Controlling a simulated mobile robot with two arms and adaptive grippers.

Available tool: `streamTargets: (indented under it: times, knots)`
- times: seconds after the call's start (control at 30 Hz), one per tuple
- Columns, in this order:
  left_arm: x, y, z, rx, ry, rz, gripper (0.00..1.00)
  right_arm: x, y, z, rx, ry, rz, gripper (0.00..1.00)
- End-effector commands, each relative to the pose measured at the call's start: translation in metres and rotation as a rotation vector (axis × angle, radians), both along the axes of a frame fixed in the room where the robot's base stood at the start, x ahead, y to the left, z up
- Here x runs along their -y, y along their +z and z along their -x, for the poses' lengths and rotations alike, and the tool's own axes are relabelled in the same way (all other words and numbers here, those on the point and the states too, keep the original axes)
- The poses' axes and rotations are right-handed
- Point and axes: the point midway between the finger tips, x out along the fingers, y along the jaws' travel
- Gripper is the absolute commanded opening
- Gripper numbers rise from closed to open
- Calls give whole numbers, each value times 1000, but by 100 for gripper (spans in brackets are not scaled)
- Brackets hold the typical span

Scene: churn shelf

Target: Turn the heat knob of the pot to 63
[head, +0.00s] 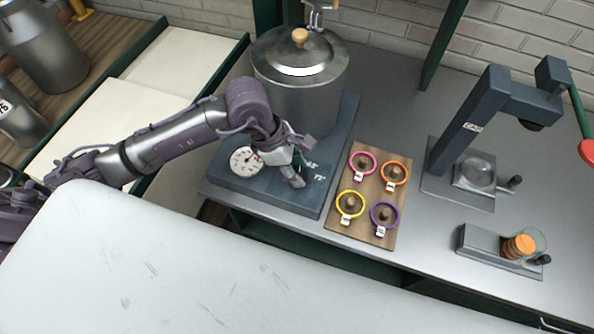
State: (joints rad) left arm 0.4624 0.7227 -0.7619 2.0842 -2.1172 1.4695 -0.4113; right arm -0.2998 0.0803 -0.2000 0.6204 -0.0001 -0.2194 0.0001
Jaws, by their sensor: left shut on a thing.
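The pot (299,90) is a grey metal vessel with a lid and a wooden lid knob, standing on a dark base (250,193). A round white dial gauge (245,161) with a needle is on the front of the base. White markings, one reading about 72, show at the base's right. My left gripper (297,179) comes in from the left and reaches down at the front right of the base, beside those markings. It is shut on the heat knob, which the fingers mostly hide. The knob's setting cannot be read. My right gripper is not in view.
A wooden board (367,224) with several coloured rings on pegs lies right of the base. A lever press (468,125) with a red-knobbed handle stands farther right. A small stand (494,251) holds a glass with orange discs. Grey milk cans (42,50) stand at upper left.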

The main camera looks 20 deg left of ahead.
Motion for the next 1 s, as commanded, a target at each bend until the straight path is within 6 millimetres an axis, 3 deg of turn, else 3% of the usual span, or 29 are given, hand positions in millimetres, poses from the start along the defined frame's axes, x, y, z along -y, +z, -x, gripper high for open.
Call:
streamTargets:
  times: [0.03,0.5,0.73,1.0]
  knots:
    - [-1,-6,-2,6,-33,-1,4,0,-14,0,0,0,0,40]
    - [0,-7,-3,5,-420,-1,5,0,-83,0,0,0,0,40]
    - [1,-4,-3,4,-555,1,5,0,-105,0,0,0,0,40]
    - [0,-2,-3,1,-631,-1,5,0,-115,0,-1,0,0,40]
